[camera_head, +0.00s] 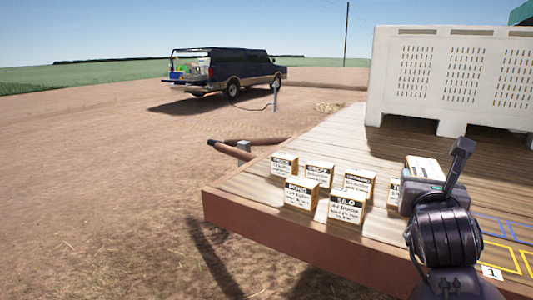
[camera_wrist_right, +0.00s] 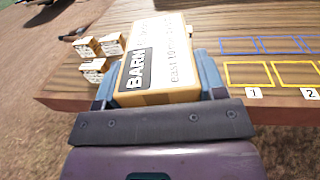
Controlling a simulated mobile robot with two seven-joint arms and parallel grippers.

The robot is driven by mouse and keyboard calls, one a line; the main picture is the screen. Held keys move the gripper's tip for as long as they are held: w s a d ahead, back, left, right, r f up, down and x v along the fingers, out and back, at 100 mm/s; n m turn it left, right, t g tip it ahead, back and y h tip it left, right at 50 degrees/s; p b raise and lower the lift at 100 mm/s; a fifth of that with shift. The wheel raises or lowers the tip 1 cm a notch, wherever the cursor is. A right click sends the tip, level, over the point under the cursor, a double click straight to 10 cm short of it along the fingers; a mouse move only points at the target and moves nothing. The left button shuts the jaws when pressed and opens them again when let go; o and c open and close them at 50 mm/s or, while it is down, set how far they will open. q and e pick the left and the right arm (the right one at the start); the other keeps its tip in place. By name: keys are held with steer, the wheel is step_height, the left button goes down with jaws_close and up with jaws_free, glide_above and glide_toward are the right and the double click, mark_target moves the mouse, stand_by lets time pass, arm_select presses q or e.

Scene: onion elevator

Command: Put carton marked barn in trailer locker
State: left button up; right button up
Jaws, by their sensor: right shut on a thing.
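The carton marked BARN (camera_wrist_right: 155,62) is a tan box with a white label and a black title band. In the right wrist view it lies between the two fingers of my right gripper (camera_wrist_right: 158,82), which is shut on it. In the head view the same carton (camera_head: 424,167) shows partly, with its pale label up, in my right gripper (camera_head: 436,172) above the right part of the wooden deck. Part of it is hidden by the gripper. I cannot make out a trailer locker in either view. My left gripper is not in view.
Several small labelled cartons, including one marked SILO (camera_head: 347,208), stand on the wooden deck (camera_head: 255,190) left of my gripper. Yellow and blue outlined slots (camera_head: 503,256) are at right. A white vented bin (camera_head: 450,75) stands behind.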

steer(key=a+f+n+t+y, duration=0.1)
steer(key=a+f+n+y, duration=0.45)
steer(key=f, duration=0.55)
steer(key=s+a+f, duration=0.1)
steer(key=s+f, duration=0.2)
steer(key=f, duration=0.3)
steer(key=s+a+f+y, duration=0.1)
steer(key=s+a+f, duration=0.1)
steer(key=f, duration=0.5)
steer(key=shift+s+m, duration=0.45)
steer(key=shift+d+y, duration=0.1)
steer(key=shift+y, duration=0.15)
